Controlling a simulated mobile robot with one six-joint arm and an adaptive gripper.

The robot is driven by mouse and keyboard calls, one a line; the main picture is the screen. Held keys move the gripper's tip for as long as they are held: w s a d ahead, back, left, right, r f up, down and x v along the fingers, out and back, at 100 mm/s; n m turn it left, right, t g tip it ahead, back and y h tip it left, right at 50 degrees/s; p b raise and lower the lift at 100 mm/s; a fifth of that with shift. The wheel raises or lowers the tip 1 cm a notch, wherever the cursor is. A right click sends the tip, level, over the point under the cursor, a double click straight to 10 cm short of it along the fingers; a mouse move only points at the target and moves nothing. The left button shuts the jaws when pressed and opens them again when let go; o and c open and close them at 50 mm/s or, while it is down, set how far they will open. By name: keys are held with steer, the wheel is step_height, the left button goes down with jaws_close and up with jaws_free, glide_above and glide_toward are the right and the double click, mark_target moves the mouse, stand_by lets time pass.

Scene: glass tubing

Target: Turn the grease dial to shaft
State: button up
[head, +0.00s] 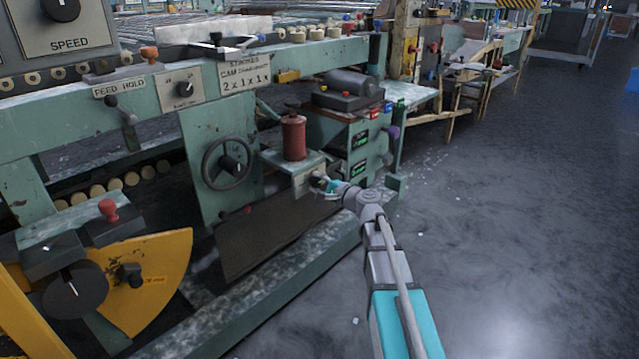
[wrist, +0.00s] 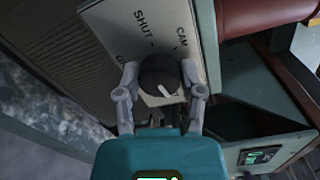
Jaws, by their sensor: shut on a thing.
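The grease dial (wrist: 158,70) is a round black knob on a pale label plate (wrist: 127,18) in the wrist view. The plate reads "SHUT" and "CAM"; another label at the left, starting with "G", is partly covered by a finger. A white mark on the knob sits on its near side, pointing down and slightly right in the picture. My gripper (wrist: 159,77) has one finger on each side of the knob and is shut on it. In the head view, my gripper (head: 326,185) is at the plate below a red cylinder (head: 293,137), and it mostly hides the dial.
A handwheel (head: 227,163) is left of the red cylinder. A green cabinet (head: 345,135) with lit displays stands right behind it. A "SPEED" knob (head: 61,8), a "FEED HOLD" switch (head: 110,101) and a yellow guard (head: 160,270) are farther left. Open floor (head: 520,220) lies right.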

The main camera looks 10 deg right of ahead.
steer(key=shift+w+m, duration=0.3)
steer(key=shift+m, duration=0.6)
steer(key=o, duration=1.2)
steer(key=shift+c, duration=0.2)
steer(key=shift+s, duration=0.15)
